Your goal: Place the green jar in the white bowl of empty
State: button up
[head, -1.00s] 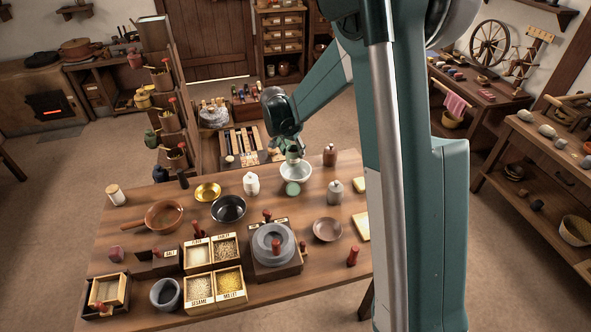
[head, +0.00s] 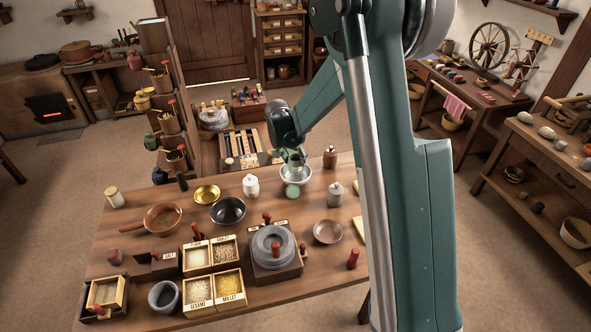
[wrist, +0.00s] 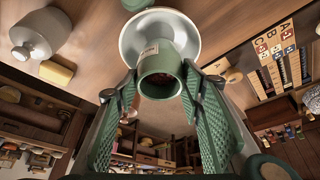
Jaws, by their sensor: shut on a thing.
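The green jar (wrist: 160,77) is between the two fingers of my gripper (wrist: 157,88) in the wrist view, with a pale label on its side and a dark open mouth. My gripper is shut on it. In the head view the jar (head: 295,160) is at the white bowl (head: 296,177), over its inside. The bowl also shows behind the jar in the wrist view (wrist: 187,28). Whether the jar touches the bowl's bottom I cannot tell. A round green piece (head: 292,191) lies just in front of the bowl, and its edge shows at the top of the wrist view.
A white lidded jar (head: 251,186) stands left of the bowl, a brown jar (head: 330,158) behind right and a grey jar (head: 335,188) to the right. A brown dish (head: 327,232) and a quern (head: 273,250) are nearer the front.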

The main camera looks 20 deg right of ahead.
aim_at(295, 167)
jog(key=shift+f, duration=0.75)
jog(key=shift+f+b, duration=0.4)
jog(key=shift+f, duration=1.5)
jog(key=shift+f, duration=0.15)
jog(key=o, duration=0.8)
jog(key=shift+r, duration=0.2)
jog(key=p+v, duration=0.2)
jog(key=v, duration=1)
